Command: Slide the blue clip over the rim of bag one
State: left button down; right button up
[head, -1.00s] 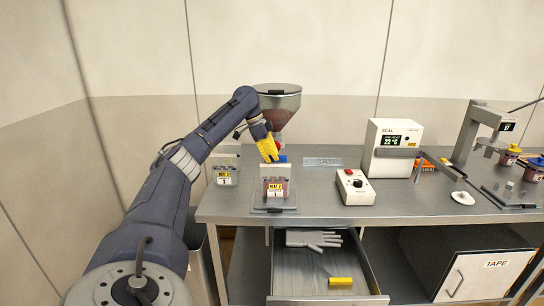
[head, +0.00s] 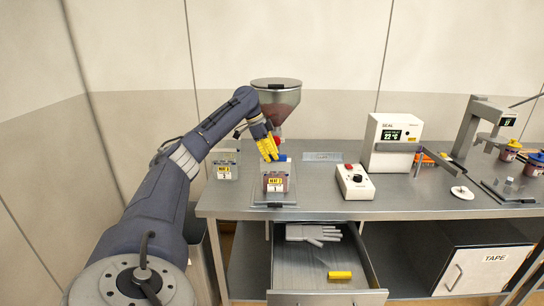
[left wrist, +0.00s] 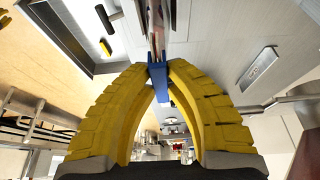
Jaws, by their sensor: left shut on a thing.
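My left gripper (head: 276,158) has yellow fingers and is shut on the blue clip (head: 282,158). The clip also shows between the fingertips in the left wrist view (left wrist: 158,80). A clear pouch with dark contents and a yellow-and-white label (head: 275,184) stands upright on a metal stand at the bench's front edge. The clip is at this pouch's top rim. In the left wrist view the pouch (left wrist: 157,30) shows nearly edge-on, meeting the clip's far end. I cannot tell how far the clip sits over the rim. My right gripper is not in view.
A second labelled pouch (head: 225,172) stands to the left. A hopper (head: 276,92) rises behind. A white control box (head: 354,182) and the sealer (head: 393,146) stand right. Below, an open drawer (head: 310,265) holds a glove (head: 312,234) and a yellow cylinder (head: 340,275).

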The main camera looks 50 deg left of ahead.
pick_arm(q)
jog(key=c, duration=1.3)
grip_release()
jog(key=shift+r, duration=0.1)
